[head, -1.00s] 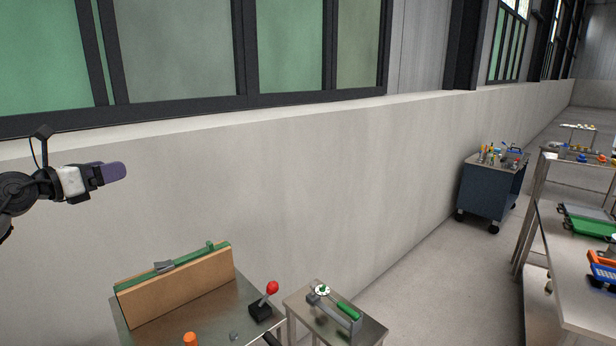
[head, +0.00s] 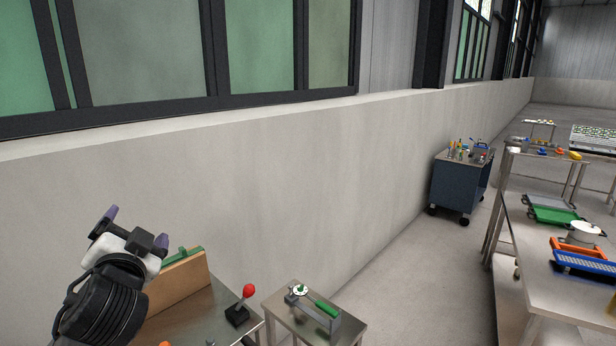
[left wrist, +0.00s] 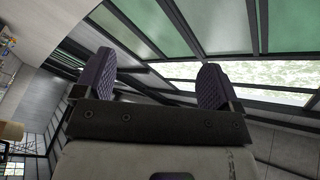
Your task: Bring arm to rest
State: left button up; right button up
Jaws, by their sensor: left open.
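My left gripper (head: 137,228) is at the lower left of the head view, raised in front of the wall and overlapping the wooden board on the near table. Its two purple finger pads stand well apart, and nothing is between them. The open fingers also show in the left wrist view (left wrist: 157,88), with windows and wall beyond them. My right gripper is not in either view.
A steel table (head: 200,315) bears a wooden board (head: 178,283) and a red-knobbed lever (head: 243,301). A small stand (head: 318,322) holds a green-handled tool (head: 326,307). A blue cart (head: 459,182) stands by the wall. A long table (head: 540,285) with trays is at right. Open floor lies between.

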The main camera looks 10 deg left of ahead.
pick_arm(q)
jog(key=s+d+f+g+h, duration=0.1)
jog(key=s+d+f+h, duration=0.25)
jog(key=f, duration=0.45)
jog(key=s+d+f+m+g+h, duration=0.1)
jog(key=s+d+f+g+h, duration=0.1)
jog(key=d+f, duration=0.5)
jog(key=s+d+f+g+h, duration=0.1)
jog(key=s+d+f+h, duration=0.15)
jog(key=f, duration=0.75)
jog(key=s+d+f+n+g+h, duration=0.1)
jog(key=s+d+f+g, duration=0.25)
jog(key=s+f, duration=0.85)
jog(key=s+d+f+n+g+h, duration=0.15)
jog(key=s+f+g, duration=0.35)
jog(key=s+f, duration=0.7)
notch_tip(320, 180, up, 12)
jog(key=p, duration=1.3)
jog(key=shift+s+r, duration=0.2)
jog(key=shift+r, duration=0.05)
jog(key=shift+m, duration=0.25)
